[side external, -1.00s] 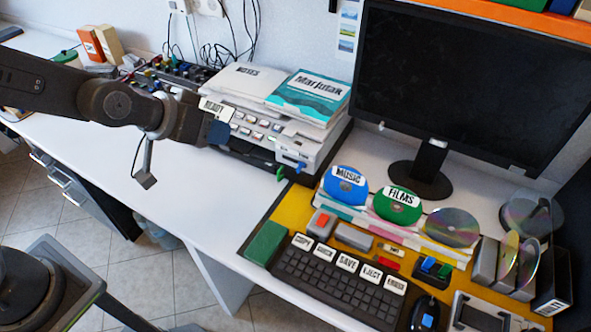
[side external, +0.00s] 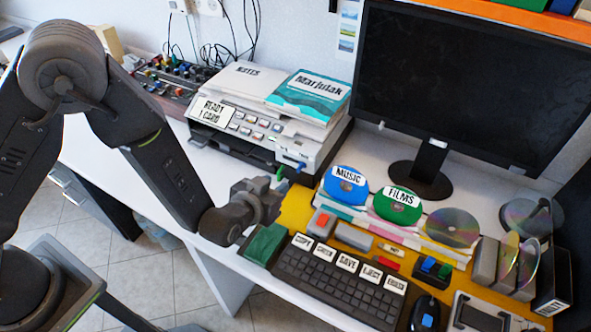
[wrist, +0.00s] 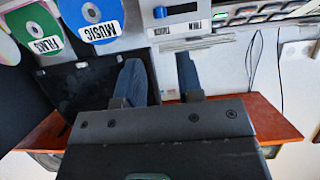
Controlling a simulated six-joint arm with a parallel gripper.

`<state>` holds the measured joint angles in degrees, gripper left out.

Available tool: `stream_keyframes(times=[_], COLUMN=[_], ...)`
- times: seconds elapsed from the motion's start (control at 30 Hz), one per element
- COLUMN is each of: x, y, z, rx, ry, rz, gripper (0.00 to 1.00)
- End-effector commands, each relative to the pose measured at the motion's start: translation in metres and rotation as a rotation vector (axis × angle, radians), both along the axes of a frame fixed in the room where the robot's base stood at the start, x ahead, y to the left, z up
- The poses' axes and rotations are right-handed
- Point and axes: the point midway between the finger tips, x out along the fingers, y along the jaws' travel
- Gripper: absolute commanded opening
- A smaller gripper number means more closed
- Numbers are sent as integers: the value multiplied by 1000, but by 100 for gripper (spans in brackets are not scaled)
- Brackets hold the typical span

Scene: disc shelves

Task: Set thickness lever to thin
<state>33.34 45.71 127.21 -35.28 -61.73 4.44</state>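The printer (side external: 262,140) stands at the back of the desk, its display reading READY 1 CARD. In the wrist view the printer is upside down, and the blue lever (wrist: 160,12) shows at the top beside a slot and a small marked label.
Music disc (side external: 346,182) and films disc (side external: 396,203) stand right of the printer. A keyboard (side external: 338,280) and green block (side external: 265,244) lie near my gripper. A monitor (side external: 470,85) stands behind.

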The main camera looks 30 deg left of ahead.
Motion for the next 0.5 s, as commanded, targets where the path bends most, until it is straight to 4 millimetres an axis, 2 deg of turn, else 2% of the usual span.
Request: stream_keyframes(times=[0.3, 0.5], x=[62, 89], y=[1, 1], z=[-26, -37], rx=[-1, -1], ry=[1, 1], rz=[2, 1], gripper=[34, 34])
